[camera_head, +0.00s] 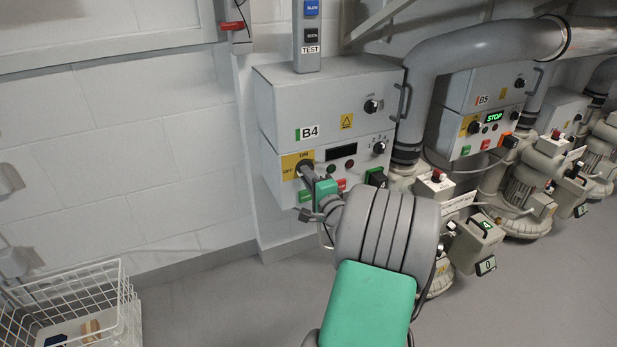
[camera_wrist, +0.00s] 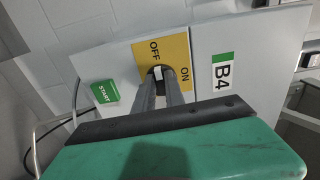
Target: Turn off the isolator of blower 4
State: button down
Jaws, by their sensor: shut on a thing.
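The blower 4 panel (camera_head: 322,150) is a grey wall box labelled B4, and the label (camera_wrist: 222,76) shows in the wrist view. Its isolator has a yellow plate (camera_head: 290,162) marked ON and OFF. My gripper (camera_head: 306,174) reaches the plate's centre, shut on the isolator knob, which is mostly hidden by the fingers. In the wrist view a white mark on the knob (camera_wrist: 158,72) shows between the fingertips, on the side of the word OFF on the yellow plate (camera_wrist: 152,52). The B4 display (camera_head: 341,152) is dark.
A green START button (camera_wrist: 104,92) is beside the isolator. A red button (camera_head: 341,185) is close to my gripper. Panel B5 (camera_head: 482,100) shows STOP at the right. A large grey pipe (camera_head: 420,90) stands beside B4. A white wire basket (camera_head: 110,280) is at lower left; floor between is clear.

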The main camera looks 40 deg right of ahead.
jog(key=c, duration=1.4)
grip_release()
jog(key=shift+s, duration=0.1)
jog(key=p+v, duration=0.1)
jog(key=v, duration=0.6)
jog(key=shift+s+p, duration=0.3)
jog(key=shift+p, duration=0.05)
jog(key=shift+a, duration=0.15)
